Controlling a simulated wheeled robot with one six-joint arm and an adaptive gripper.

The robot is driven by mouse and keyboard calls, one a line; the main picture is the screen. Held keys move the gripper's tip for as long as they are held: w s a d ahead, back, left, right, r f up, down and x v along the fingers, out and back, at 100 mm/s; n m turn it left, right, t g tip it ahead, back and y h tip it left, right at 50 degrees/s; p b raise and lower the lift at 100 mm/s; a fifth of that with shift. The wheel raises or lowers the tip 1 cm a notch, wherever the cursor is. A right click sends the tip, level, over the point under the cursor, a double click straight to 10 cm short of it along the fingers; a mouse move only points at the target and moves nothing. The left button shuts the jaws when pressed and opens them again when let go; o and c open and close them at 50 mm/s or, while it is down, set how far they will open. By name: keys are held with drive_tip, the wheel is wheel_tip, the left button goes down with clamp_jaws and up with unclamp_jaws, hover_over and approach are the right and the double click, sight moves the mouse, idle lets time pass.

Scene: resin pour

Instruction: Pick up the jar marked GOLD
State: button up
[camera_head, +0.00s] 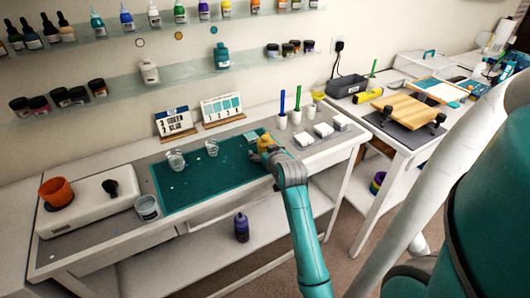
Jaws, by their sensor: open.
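I cannot pick out the jar marked GOLD, because the labels are too small to read. Several small dark-lidded jars (60,97) stand on the left of the lower wall shelf. More small jars (287,50) stand at that shelf's right end. My gripper (266,145) is at the end of my teal arm, over the right part of the teal mat (205,187), far from the shelf jars. It is open. A yellow-orange shape shows at its tip; I cannot tell whether it is part of the gripper or a separate thing.
Clear cups (176,159) stand on the mat's far side. A white device (90,207) with an orange cup (57,191) is on the left. Cups with green and blue sticks (282,121) and white blocks (323,130) stand to the right. A dark bottle (241,227) stands on the lower shelf.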

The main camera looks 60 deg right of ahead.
drive_tip(key=c, duration=1.5)
drive_tip(key=shift+r, duration=0.15)
